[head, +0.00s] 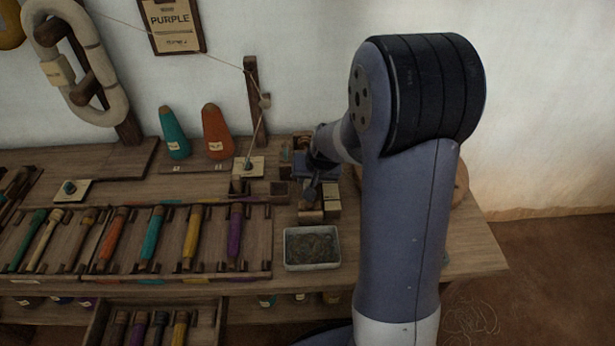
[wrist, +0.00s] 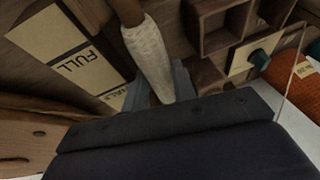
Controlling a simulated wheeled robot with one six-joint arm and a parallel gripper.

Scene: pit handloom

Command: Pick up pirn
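A pirn (wrist: 150,58) wound with cream thread, with a brown wooden end, shows at the top centre of the wrist view. My gripper (wrist: 160,86) has its two grey fingers on either side of the pirn's lower part. The fingers look very close to it, but I cannot tell whether they press on it. In the head view my gripper (head: 312,188) is over the small wooden boxes at the back right of the bench, and my arm hides part of them. The pirn cannot be made out there.
A wooden tray (head: 272,245) holds several coloured pirns at left. A grey metal tray (head: 288,262) sits in front of my gripper. A FULL label (wrist: 68,55) lies beside the pirn. Teal (head: 174,135) and orange cones (head: 217,132) and a thin post (head: 252,85) stand behind.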

